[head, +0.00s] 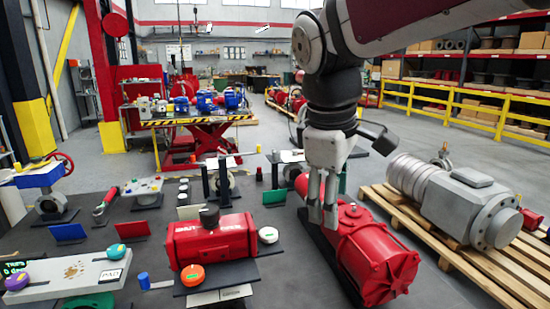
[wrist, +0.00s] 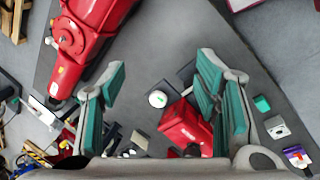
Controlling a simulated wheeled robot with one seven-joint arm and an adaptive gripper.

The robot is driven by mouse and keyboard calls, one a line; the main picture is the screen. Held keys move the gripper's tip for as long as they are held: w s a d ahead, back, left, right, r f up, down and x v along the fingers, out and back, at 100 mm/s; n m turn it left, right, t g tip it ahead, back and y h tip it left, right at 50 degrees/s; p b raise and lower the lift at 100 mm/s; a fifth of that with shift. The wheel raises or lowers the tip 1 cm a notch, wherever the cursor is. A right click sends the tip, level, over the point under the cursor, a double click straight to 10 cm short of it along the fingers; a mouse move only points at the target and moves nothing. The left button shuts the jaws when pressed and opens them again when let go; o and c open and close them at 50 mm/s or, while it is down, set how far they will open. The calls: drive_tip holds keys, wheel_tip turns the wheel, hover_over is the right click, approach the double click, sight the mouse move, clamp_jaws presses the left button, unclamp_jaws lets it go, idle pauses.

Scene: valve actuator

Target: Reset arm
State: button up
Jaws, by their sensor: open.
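My gripper (head: 322,212) hangs from my arm at the right of centre in the head view, with its fingers pointing down. In the wrist view its two teal-padded fingers (wrist: 160,72) are spread wide apart, with nothing held between them. I cannot tell the exact gap. This actuator also shows at the upper left of the wrist view (wrist: 85,40). A smaller red box actuator (head: 212,240) with a black knob stands left of the gripper, and shows between the fingers (wrist: 186,125).
An orange knob (head: 193,274) and a white round cap (head: 268,235) sit beside the red box. A grey plate (head: 70,272) with coloured knobs lies at left. A large grey actuator (head: 470,208) rests on a wooden pallet (head: 478,268) at right. Bare dark tabletop lies at front centre.

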drive_tip(key=s+d+f+m+t, duration=0.1)
drive_tip(key=s+d+f+m, duration=0.1)
drive_tip(key=s+d+m, duration=0.3)
drive_tip(key=s+d+f+m+t+y, duration=0.1)
drive_tip(key=s+d+f+m+t, duration=0.1)
drive_tip(key=s+m, duration=0.4)
drive_tip(key=s+d+f, duration=0.1)
drive_tip(key=s+d, duration=0.1)
drive_tip(key=s, duration=0.2)
drive_tip(key=shift+s+d+m+y, duration=0.3)
drive_tip(key=shift+d, duration=0.05)
idle(0.4)
